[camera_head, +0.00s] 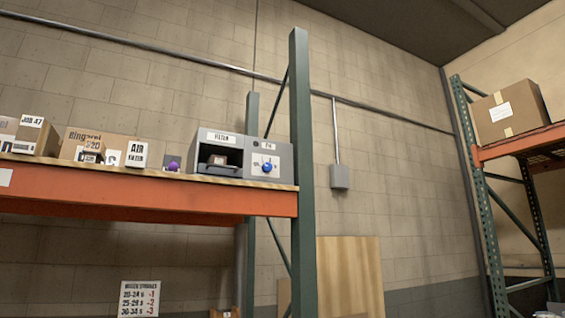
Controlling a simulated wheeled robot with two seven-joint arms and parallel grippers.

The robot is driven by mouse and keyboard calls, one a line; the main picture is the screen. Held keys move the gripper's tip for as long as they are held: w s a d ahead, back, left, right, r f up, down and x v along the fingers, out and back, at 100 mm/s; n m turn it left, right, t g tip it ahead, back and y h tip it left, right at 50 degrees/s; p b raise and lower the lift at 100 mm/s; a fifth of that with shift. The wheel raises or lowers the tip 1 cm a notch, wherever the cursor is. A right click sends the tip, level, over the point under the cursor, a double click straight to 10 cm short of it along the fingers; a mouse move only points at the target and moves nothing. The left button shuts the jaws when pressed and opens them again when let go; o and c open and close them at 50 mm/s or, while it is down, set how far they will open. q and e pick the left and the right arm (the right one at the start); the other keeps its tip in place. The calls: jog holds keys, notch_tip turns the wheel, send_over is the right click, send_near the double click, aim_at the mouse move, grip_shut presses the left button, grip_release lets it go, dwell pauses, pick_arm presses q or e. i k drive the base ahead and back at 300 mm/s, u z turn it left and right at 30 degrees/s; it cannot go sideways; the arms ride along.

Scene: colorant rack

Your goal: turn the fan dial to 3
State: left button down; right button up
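A grey box unit (220,138) stands at the right end of the orange-beamed shelf, with an open dark bay labelled as a filter on its left. The blue fan dial (267,167) sits on that face. Small marks surround the dial, too small to read, so its setting cannot be told. Neither of my grippers is in view.
Cardboard boxes (83,144), a white air filter box (137,154) and a small purple item (173,164) share the shelf (150,200). A green post (301,120) rises just right of the fan panel. A sign (139,298) hangs below. Another rack (520,140) stands right.

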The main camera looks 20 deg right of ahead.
aim_at(267, 167)
jog(key=z, duration=0.55)
jog(key=i, duration=0.85)
jog(key=z, duration=0.45)
